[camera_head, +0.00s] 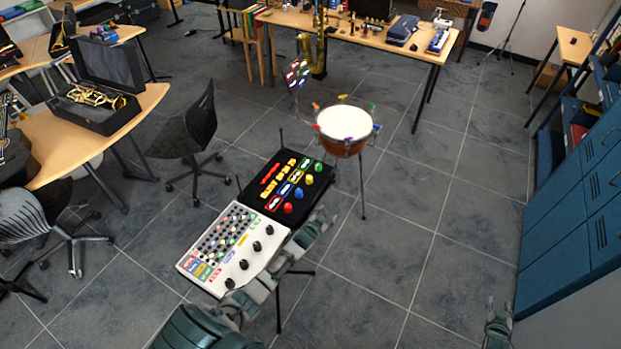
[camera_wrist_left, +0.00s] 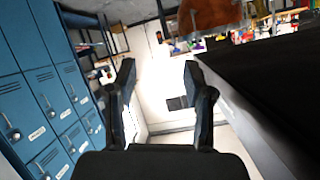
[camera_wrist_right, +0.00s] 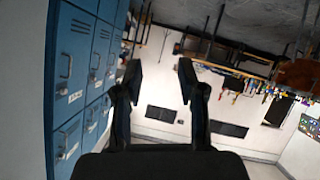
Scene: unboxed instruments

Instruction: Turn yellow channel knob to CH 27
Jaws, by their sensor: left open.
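A black panel (camera_head: 262,206) carries a row of round coloured knobs along its right side. The yellow knob (camera_head: 309,180) sits between the green knob (camera_head: 318,167) and the blue knob (camera_head: 298,192); a red knob (camera_head: 288,208) is nearest. Their settings are too small to read. My left gripper (camera_head: 326,215) is beside the panel's right edge, apart from the knobs; its jaws (camera_wrist_left: 158,78) are open and empty in the left wrist view, with the dark panel side at right. My right arm (camera_head: 497,325) is low at right; its gripper (camera_wrist_right: 160,72) is open and empty.
A white panel (camera_head: 232,248) with black knobs adjoins the black one. A drum (camera_head: 345,123) on a stand is just behind. Blue lockers (camera_head: 570,220) line the right; chairs (camera_head: 190,135) stand at left. The floor between panels and lockers is clear.

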